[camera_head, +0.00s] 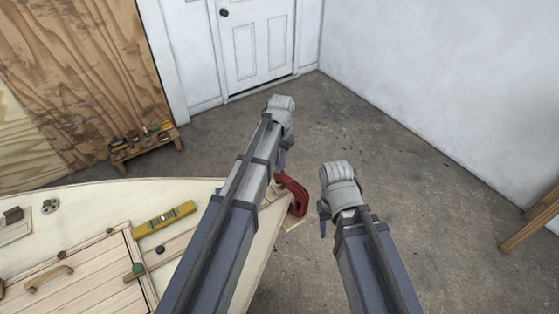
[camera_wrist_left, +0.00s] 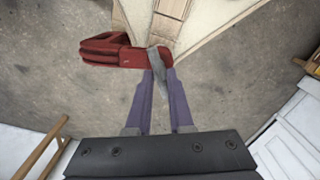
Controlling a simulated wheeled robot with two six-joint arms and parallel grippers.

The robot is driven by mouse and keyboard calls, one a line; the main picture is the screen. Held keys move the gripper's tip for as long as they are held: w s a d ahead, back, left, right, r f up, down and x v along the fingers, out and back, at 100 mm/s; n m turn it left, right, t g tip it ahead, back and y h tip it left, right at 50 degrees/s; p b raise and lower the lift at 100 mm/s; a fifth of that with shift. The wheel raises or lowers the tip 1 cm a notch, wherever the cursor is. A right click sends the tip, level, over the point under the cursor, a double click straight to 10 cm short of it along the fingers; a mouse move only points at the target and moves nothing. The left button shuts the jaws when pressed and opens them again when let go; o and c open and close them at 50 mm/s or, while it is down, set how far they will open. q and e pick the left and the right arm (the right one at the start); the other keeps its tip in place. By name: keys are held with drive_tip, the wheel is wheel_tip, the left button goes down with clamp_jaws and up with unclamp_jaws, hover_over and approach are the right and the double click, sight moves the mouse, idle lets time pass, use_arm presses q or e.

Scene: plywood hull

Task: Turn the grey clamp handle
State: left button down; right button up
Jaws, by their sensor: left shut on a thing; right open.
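The red clamp (camera_head: 297,195) sits at the corner of the pale wooden hull, partly behind my left arm. In the left wrist view the clamp (camera_wrist_left: 112,52) shows with its grey handle (camera_wrist_left: 156,60), a slim tilted bar at its right end. My left gripper (camera_wrist_left: 160,73) has its two purple fingers closed on the handle. In the head view my left gripper (camera_head: 281,162) is mostly hidden by its own arm, and I cannot make out the handle there. My right gripper (camera_head: 323,212) is open and apart from the clamp, to its right over the floor.
The hull top (camera_head: 100,205) carries a yellow level (camera_head: 164,218) and a hatch with a wooden handle (camera_head: 49,279). A low bench with small items (camera_head: 146,147) stands by the plywood wall. A wooden stand (camera_head: 530,220) is at far right. The floor between is clear.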

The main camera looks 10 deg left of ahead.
use_arm(q)
drive_tip(key=m, duration=0.5)
drive_tip(key=shift+m, duration=0.4)
drive_tip(key=m, duration=0.4)
drive_tip(key=shift+d, duration=0.1)
drive_tip(key=m, duration=0.5)
drive_tip(key=shift+s+m, duration=0.15)
drive_tip(key=shift+m, duration=2.75)
drive_tip(key=c, duration=0.8)
unclamp_jaws()
drive_tip(key=shift+o, duration=0.2)
drive_tip(key=shift+r, duration=0.1)
